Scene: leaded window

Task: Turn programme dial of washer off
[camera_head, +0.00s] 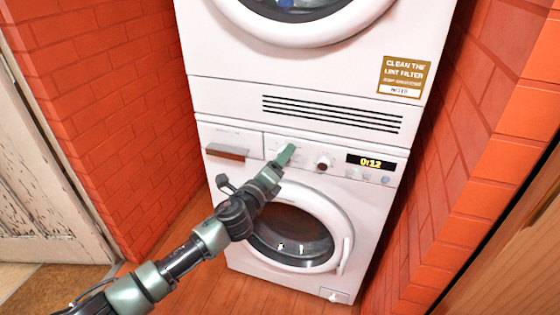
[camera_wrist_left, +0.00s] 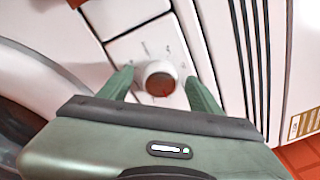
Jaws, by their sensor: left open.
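The white washer (camera_head: 233,133) is the lower machine in the head view. A round dial (camera_wrist_left: 158,78) with a reddish-brown face shows in the left wrist view, between my two green fingers as seen there. In the head view a white round knob (camera_head: 323,162) sits on the control panel, just right of my left gripper (camera_head: 287,154). I cannot tell whether it is that same dial. My left gripper is open in front of the panel and hides part of it. I cannot tell whether the fingers touch the dial. My right gripper is not in view.
A lit display (camera_head: 371,162) reads 0:12. The detergent drawer (camera_head: 233,138) with a brown handle is left of the gripper. The round door (camera_head: 330,210) is below. A dryer (camera_head: 225,75) sits on top. Brick walls (camera_head: 95,85) close in both sides.

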